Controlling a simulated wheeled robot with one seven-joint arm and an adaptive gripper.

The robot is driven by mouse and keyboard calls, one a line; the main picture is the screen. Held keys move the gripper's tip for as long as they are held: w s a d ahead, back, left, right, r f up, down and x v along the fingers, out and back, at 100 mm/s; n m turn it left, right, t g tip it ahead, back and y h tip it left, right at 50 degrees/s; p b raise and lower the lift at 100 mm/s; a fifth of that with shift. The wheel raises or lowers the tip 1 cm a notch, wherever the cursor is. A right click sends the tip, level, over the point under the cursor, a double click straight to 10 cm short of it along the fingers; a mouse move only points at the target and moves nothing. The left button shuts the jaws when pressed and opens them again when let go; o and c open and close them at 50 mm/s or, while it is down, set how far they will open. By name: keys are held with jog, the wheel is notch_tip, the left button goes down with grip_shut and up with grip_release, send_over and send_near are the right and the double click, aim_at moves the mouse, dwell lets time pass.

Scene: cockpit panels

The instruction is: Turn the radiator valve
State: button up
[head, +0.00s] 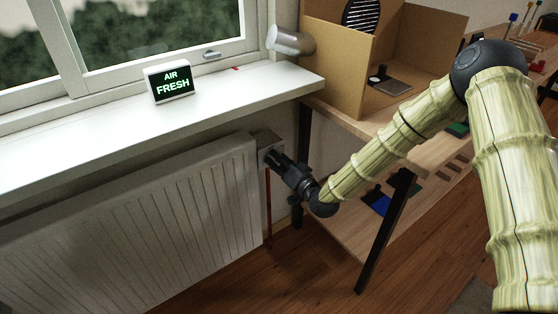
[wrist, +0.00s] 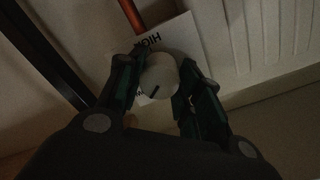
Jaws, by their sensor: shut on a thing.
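The white radiator (head: 150,215) hangs under the window sill. The radiator valve is a round, pale knob (wrist: 160,76) with a dark pointer line, in the wrist view. It sits in front of a white label plate (wrist: 181,40) with partly readable lettering that looks like "HIGH", upside down. My gripper (head: 274,158) is at the radiator's upper right end in the head view. In the wrist view its two fingers (wrist: 155,92) are on either side of the knob and shut on it. In the head view the gripper hides most of the knob.
A wooden table with a dark leg (head: 383,232) and a cardboard box (head: 340,65) stand at right. A reddish pipe (head: 268,205) runs below the valve.

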jog(key=shift+d+m, duration=0.15)
jog(key=shift+m, duration=0.55)
jog(key=o, duration=1)
jog(key=shift+f, duration=0.1)
jog(key=shift+o, duration=0.2)
jog(key=v, duration=1.2)
